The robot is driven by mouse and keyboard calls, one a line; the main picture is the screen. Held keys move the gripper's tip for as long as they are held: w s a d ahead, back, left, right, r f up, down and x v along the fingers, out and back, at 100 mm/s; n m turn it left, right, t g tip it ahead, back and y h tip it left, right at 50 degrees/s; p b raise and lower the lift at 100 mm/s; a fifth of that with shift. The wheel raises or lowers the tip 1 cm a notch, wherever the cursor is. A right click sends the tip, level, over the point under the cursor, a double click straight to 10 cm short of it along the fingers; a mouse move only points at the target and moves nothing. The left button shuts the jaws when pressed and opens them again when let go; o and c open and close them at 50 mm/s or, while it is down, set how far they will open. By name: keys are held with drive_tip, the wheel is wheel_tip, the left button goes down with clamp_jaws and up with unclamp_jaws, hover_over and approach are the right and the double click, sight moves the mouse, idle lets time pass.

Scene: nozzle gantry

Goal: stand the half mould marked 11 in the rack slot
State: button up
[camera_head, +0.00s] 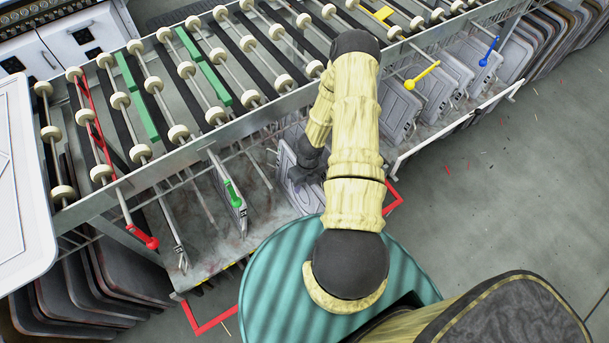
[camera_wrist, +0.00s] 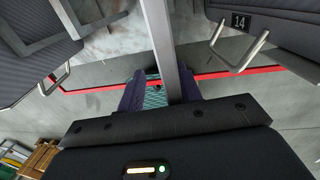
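No mark 11 is readable in either view. A grey half mould (camera_head: 294,178) stands in the rack (camera_head: 225,112) close to my gripper (camera_head: 309,172), which is partly hidden by my arm in the head view. In the wrist view, the two dark fingers of my gripper (camera_wrist: 162,91) are spread apart. A long grey bar (camera_wrist: 160,40) runs between them, nearer the right finger; I cannot tell whether it is a mould edge or a rack part. A dark panel marked 14 (camera_wrist: 275,25), with a metal handle, is at upper right.
Another dark panel (camera_wrist: 55,40) is at upper left in the wrist view. Several moulds (camera_head: 440,85) stand at right. A red floor outline (camera_head: 209,324) surrounds the rack front.

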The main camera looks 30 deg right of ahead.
wheel_tip(320, 180, up, 17)
drive_tip(key=d+p, duration=0.2)
drive_tip(key=p, duration=0.3)
drive_tip(key=shift+r+p, duration=0.15)
drive_tip(key=shift+p, duration=0.2)
drive_tip(key=shift+w, duration=0.1)
idle(0.7)
drive_tip(key=a+r+n+p, duration=0.1)
drive_tip(key=a+r+n, duration=0.3)
drive_tip(key=r+n, duration=0.4)
drive_tip(key=a+r+n, duration=0.4)
drive_tip(key=r+n, duration=0.4)
drive_tip(key=s+a+r+n+t, duration=0.1)
drive_tip(key=s+a+r+n, duration=0.2)
drive_tip(key=r+n, duration=0.3)
drive_tip(key=s+a+r+n+t+h+p, duration=0.1)
drive_tip(key=s+a+r+n, duration=0.2)
drive_tip(key=r+n, duration=0.4)
drive_tip(key=n, duration=0.6)
drive_tip(key=shift+s+a+n+t, duration=0.25)
drive_tip(key=shift+a+n+t, duration=0.05)
drive_tip(key=shift+a, duration=0.1)
drive_tip(key=shift+r, duration=0.1)
